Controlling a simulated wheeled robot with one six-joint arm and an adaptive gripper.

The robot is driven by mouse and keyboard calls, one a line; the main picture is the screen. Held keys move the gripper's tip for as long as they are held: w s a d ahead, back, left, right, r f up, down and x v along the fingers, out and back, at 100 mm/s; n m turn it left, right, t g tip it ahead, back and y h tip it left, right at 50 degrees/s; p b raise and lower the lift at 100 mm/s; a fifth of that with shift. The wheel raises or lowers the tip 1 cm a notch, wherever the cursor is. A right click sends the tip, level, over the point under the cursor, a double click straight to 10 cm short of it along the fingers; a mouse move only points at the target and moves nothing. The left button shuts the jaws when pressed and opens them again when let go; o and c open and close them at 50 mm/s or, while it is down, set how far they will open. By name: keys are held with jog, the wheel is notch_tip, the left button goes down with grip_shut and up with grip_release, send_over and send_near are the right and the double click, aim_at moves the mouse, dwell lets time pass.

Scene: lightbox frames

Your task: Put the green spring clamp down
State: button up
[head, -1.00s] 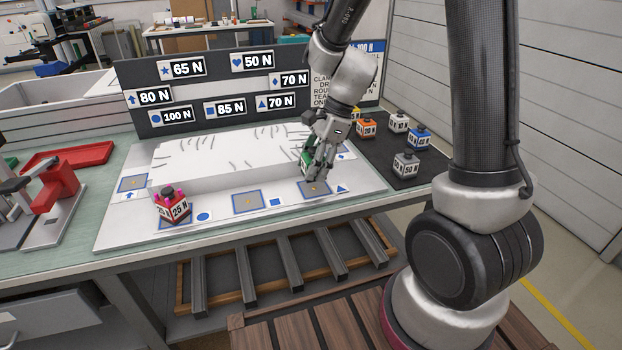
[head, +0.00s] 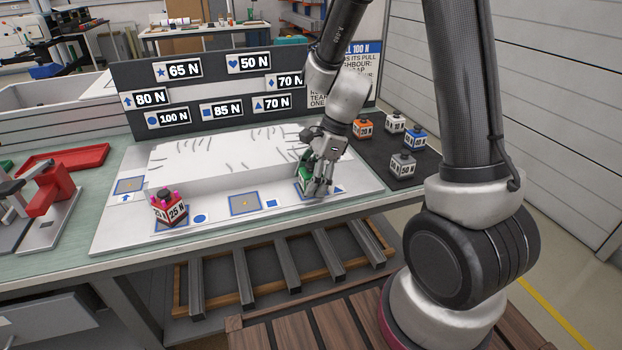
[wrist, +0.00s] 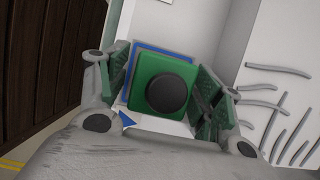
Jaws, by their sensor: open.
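The green spring clamp (head: 304,179), a green block with a round black knob, stands on the blue-edged square by the triangle mark, at the right front of the white board. In the wrist view the green clamp (wrist: 147,78) is upright, with the blue-edged square (wrist: 129,62) showing beneath it. My gripper (head: 319,187) points down over the clamp and hides part of it. In the wrist view my gripper (wrist: 163,92) is open, with one finger on each side of the clamp and gaps showing between.
A red 25 N clamp (head: 170,209) stands at the left front, by the circle mark. The square by the blue square mark (head: 245,204) is empty. Orange (head: 363,128), white (head: 396,121), blue (head: 415,138) and grey (head: 402,165) clamps stand on the dark mat. A raised white block (head: 225,150) lies behind.

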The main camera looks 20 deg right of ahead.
jog(key=v, duration=1.1)
jog(key=s+d+r+n+t+h, duration=0.2)
jog(key=s+d+r+n, duration=0.3)
jog(key=s+n, duration=0.4)
jog(key=s+d+r+n+t+h, duration=0.2)
jog(key=s+d+r+n, duration=0.3)
jog(key=s+n, duration=0.4)
jog(key=shift+s+d+r, duration=0.4)
jog(key=shift+s+r, duration=0.15)
jog(key=shift+r, duration=0.05)
